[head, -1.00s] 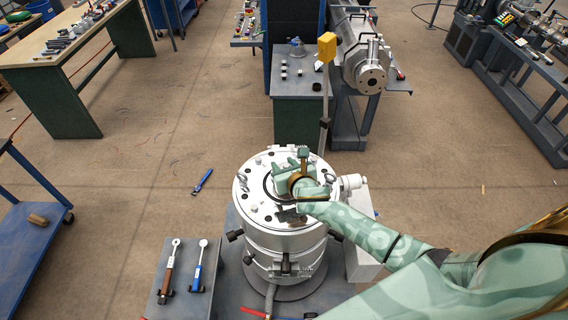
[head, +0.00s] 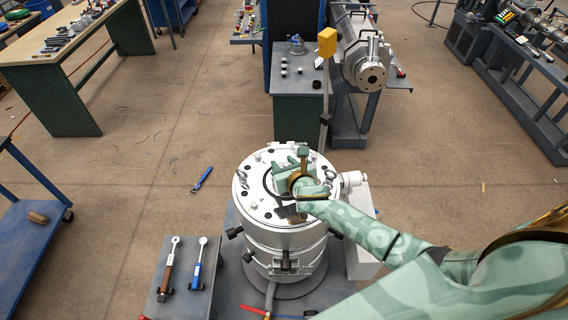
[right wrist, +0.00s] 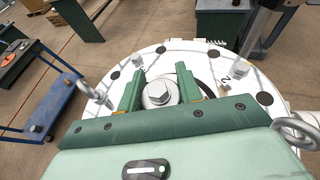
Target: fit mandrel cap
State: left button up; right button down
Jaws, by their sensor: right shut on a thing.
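The white, round die head (head: 262,217) stands upright in the middle of the head view, with bolts and dark holes around its top face. My right gripper (head: 284,172) is over the middle of that face, pointing down. In the right wrist view its two green fingers (right wrist: 160,92) are closed on the sides of a round metal mandrel cap (right wrist: 149,101) with a hex bolt head (right wrist: 158,91) on top. The cap sits at the centre, inside a dark ring gap. Whether it is fully seated cannot be told. My left gripper is not in view.
Two lifting eyes (right wrist: 91,90) and (right wrist: 297,130) rise from the die head's rim. A blue tool (head: 202,180) lies on the floor. A grey bench (head: 299,87) stands behind.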

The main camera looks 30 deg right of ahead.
jog(key=shift+f+b, duration=0.6)
jog(key=shift+f, duration=0.25)
jog(key=c, duration=0.9)
grip_release()
jog(key=shift+o, duration=0.2)
jog(key=p+v, duration=0.1)
jog(key=v, duration=1.5)
jog(key=shift+s+r, duration=0.15)
jog(key=shift+d, duration=0.1)
